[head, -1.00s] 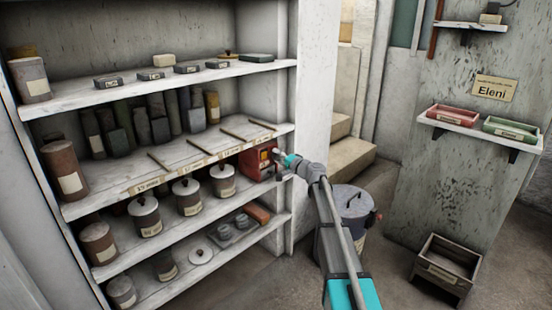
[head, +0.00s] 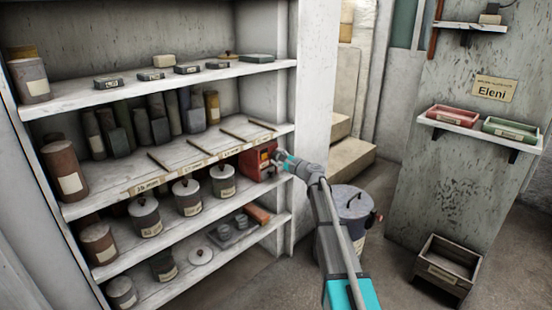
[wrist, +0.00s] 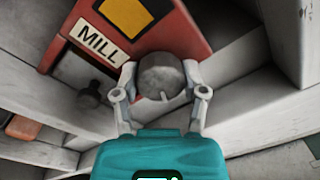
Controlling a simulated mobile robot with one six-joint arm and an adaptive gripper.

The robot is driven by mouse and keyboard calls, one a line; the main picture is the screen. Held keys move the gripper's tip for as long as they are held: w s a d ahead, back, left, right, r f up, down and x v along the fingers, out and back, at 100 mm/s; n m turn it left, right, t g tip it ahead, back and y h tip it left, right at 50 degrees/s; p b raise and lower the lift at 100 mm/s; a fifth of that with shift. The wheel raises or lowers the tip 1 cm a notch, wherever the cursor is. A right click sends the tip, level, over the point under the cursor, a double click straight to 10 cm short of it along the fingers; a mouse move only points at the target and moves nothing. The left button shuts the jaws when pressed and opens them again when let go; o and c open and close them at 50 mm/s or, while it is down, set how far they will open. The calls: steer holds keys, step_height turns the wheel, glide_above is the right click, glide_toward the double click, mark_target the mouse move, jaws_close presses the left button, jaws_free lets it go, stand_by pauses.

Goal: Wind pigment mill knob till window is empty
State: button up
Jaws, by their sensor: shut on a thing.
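The red pigment mill (head: 256,166) stands at the right end of a middle shelf. In the wrist view, the mill (wrist: 186,32) has a "MILL" label and a window (wrist: 125,14) that shows yellow-orange; the top of the window is cut off. The mill's round dark grey knob (wrist: 162,76) has a small pale mark at its lower edge. My gripper (wrist: 163,90) is shut on the knob, one finger on each side. In the head view my gripper (head: 279,158) is at the mill's right side and hides the knob.
A dark round fitting (wrist: 92,94) sticks out on the mill's lower left. Lidded canisters (head: 187,196) stand left of the mill on the shelf below the sticks. The white shelf side (head: 309,110) is close to my gripper. A lidded bin (head: 353,204) stands behind my arm.

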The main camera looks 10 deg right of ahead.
steer(key=shift+s+f+m, duration=0.1)
steer(key=shift+s+m, duration=0.1)
steer(key=shift+m, duration=0.4)
steer(key=o, duration=1.1)
steer(key=shift+o, duration=0.2)
steer(key=shift+w, duration=0.15)
